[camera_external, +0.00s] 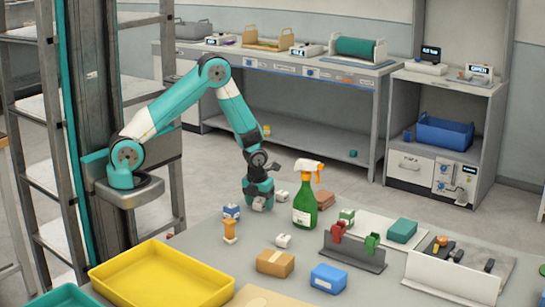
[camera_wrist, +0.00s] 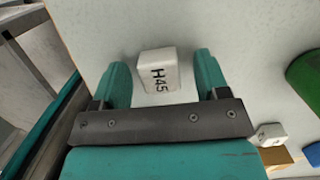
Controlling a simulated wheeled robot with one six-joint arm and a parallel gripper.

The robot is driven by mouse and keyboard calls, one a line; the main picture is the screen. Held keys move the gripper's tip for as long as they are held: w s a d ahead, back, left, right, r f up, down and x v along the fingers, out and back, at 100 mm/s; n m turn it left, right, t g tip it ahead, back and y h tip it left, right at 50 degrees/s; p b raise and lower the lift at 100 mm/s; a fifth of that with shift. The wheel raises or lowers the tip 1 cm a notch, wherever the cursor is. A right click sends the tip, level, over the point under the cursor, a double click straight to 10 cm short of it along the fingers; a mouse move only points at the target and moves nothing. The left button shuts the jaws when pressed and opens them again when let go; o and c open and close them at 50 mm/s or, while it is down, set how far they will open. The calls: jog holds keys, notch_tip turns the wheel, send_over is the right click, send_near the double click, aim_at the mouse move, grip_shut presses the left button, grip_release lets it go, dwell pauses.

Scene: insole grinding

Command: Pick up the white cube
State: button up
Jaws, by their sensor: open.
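A white cube (camera_wrist: 158,70) marked "H45" lies on the table between the two teal fingers of my gripper (camera_wrist: 163,80) in the wrist view. My gripper is open, with a gap visible on each side of the cube. In the external view my gripper (camera_external: 259,197) points down low over the table's far side, left of the green spray bottle (camera_external: 304,208). It largely hides what is beneath it there. Another white cube (camera_external: 283,240) lies nearer the camera; a similar one shows at lower right in the wrist view (camera_wrist: 270,133). A small white piece (camera_external: 282,195) lies by the bottle.
A blue-and-white cube (camera_external: 231,212) and an orange-and-white piece (camera_external: 229,232) stand left of my gripper. A cardboard box (camera_external: 275,263), a blue box (camera_external: 328,279) and a yellow tray (camera_external: 160,274) are nearer the camera. A grey rack (camera_external: 353,256) stands at right.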

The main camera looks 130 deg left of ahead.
jog(key=c, duration=1)
